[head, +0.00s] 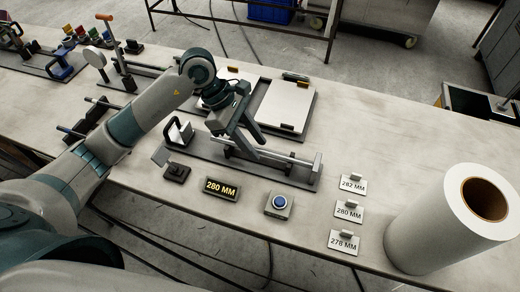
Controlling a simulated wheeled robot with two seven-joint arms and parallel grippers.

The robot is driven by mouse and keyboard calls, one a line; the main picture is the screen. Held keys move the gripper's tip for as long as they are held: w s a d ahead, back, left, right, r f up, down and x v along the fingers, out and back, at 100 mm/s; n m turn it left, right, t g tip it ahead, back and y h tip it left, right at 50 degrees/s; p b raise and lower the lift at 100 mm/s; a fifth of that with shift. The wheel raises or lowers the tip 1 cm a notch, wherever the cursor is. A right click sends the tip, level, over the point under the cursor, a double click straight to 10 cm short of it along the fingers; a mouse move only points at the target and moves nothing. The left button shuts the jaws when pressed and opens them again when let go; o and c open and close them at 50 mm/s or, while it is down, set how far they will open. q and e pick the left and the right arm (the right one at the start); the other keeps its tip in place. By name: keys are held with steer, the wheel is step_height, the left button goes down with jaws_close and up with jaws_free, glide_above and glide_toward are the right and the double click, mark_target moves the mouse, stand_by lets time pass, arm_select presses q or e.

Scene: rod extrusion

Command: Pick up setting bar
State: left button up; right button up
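A bright metal bar (285,158) lies along a long dark fixture in the middle of the table, its right part in plain sight. I cannot tell for certain whether it is the setting bar. My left gripper (242,142) points down over the middle of this fixture, at the left part of the bar. Its fingers overlap the fixture parts, so whether they touch or grip the bar is unclear. My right gripper is out of view.
A display (222,188) reads 280 MM, beside a blue button box (279,204). Plates marked 282 (353,187), 280 and 278 MM lie to the right. A large white roll (450,225) stands at the right edge. A pale board (283,108) lies behind the fixture.

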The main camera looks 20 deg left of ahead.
arm_select(q)
jaws_close()
steer(key=shift+r, duration=0.15)
steer(key=shift+r+b, duration=0.4)
steer(key=shift+r, duration=0.2)
step_height(320, 180, up, 9)
steer(key=b, duration=0.2)
steer(key=shift+f+b, duration=0.2)
steer(key=shift+b, duration=0.2)
steer(key=shift+s, duration=0.1)
